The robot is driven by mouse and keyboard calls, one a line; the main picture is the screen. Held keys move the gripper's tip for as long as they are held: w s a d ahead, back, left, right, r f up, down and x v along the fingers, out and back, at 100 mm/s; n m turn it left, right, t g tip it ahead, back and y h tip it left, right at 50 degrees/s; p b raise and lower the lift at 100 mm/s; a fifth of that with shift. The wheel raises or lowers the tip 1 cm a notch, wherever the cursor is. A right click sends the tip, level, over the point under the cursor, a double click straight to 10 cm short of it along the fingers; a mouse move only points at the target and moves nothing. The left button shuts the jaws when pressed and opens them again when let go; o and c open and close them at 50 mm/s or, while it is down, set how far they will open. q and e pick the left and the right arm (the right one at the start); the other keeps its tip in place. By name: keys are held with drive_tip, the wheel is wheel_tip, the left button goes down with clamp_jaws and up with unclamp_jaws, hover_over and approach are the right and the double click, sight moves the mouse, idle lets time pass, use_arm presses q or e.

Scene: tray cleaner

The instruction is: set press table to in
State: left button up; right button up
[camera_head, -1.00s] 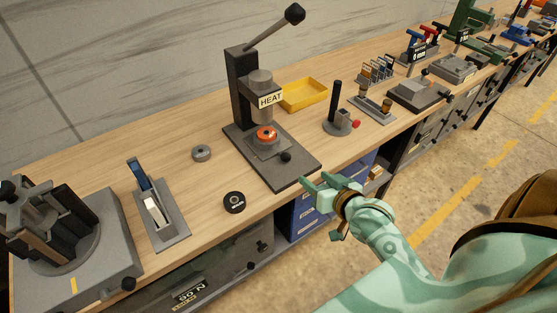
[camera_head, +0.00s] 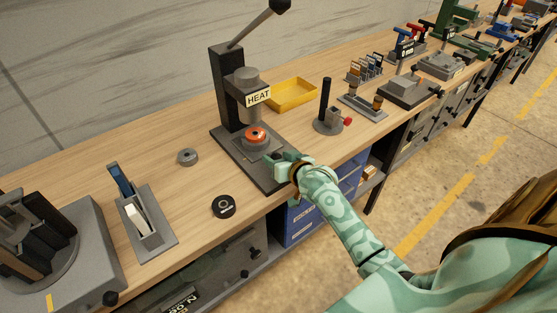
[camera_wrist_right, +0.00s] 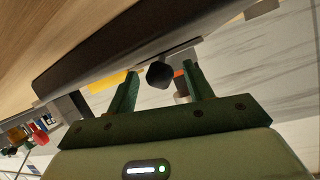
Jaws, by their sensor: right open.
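The heat press (camera_head: 228,90) stands on the bench on a dark base, with a HEAT label and a raised lever. Its grey press table (camera_head: 263,153) lies beneath the head, carrying an orange-red round piece (camera_head: 256,136). My right gripper (camera_head: 277,160) is at the table's front edge, open. In the right wrist view its fingers (camera_wrist_right: 160,82) stand apart with the dark knob (camera_wrist_right: 160,75) between them in the picture; I cannot tell whether they touch it. In the head view the gripper largely covers the knob. My left gripper is not in view.
A yellow tray (camera_head: 292,95) stands behind the press, and a dark post stand with a red knob (camera_head: 328,122) to its right. A black disc (camera_head: 223,206) and a grey ring (camera_head: 188,157) lie left. Bench between them is clear.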

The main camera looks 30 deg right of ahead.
sight(262, 145)
clamp_jaws()
drive_tip(key=shift+w+r+p, duration=0.1)
drive_tip(key=shift+w+p, duration=0.2)
drive_tip(key=shift+w, duration=0.9)
drive_tip(key=shift+c, duration=1.2)
unclamp_jaws()
drive_tip(key=shift+a, duration=0.1)
drive_tip(key=shift+o, duration=1.2)
drive_tip(key=shift+w, duration=0.1)
